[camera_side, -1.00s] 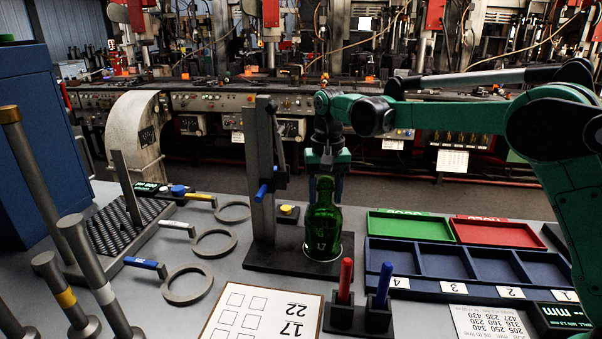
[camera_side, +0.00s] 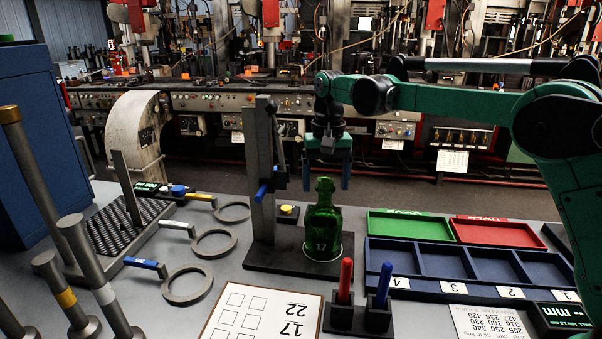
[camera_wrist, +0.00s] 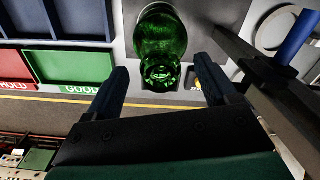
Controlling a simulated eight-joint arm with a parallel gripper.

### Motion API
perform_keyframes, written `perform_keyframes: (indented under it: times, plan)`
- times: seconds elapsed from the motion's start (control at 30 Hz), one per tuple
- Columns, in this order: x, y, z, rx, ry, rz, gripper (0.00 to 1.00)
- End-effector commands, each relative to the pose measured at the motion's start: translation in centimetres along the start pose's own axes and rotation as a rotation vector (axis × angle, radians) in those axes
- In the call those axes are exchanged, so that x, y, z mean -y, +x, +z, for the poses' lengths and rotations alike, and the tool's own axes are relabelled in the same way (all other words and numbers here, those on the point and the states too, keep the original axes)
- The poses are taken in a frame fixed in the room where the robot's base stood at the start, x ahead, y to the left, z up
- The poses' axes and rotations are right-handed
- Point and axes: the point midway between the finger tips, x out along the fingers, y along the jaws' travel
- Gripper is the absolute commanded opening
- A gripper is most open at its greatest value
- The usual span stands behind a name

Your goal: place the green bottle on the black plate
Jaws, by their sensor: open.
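The green bottle (camera_side: 323,226) stands upright on the black plate (camera_side: 290,252), at the plate's right part, on a pale round spot. The number 17 shows on its side. My gripper (camera_side: 327,184) is open and empty, with its fingertips around the height of the bottle's top and apart from it. In the wrist view the bottle (camera_wrist: 160,48) lies between and beyond the two open fingers of my gripper (camera_wrist: 162,78). The plate's far surface is partly hidden by the bottle and the upright post.
A grey post (camera_side: 262,170) with a blue-handled lever rises from the plate left of the bottle. A red pen (camera_side: 345,280) and a blue pen (camera_side: 384,284) stand in front. A green tray (camera_side: 410,226), a red tray (camera_side: 495,233) and blue compartments (camera_side: 443,262) lie to the right.

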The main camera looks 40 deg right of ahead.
Motion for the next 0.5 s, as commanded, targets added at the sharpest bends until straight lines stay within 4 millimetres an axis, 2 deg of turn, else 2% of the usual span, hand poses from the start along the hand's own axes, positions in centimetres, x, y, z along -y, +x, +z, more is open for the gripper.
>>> perform_keyframes:
  times: [0.2,0.37,0.5]
  plan:
    - [0.0,-4.5,0.0,0.0,0.0,0.0,0.79]
    - [0.0,-7.0,0.0,0.0,0.0,0.001,0.79]
    - [0.1,-8.2,-0.1,0.0,0.0,0.001,0.79]
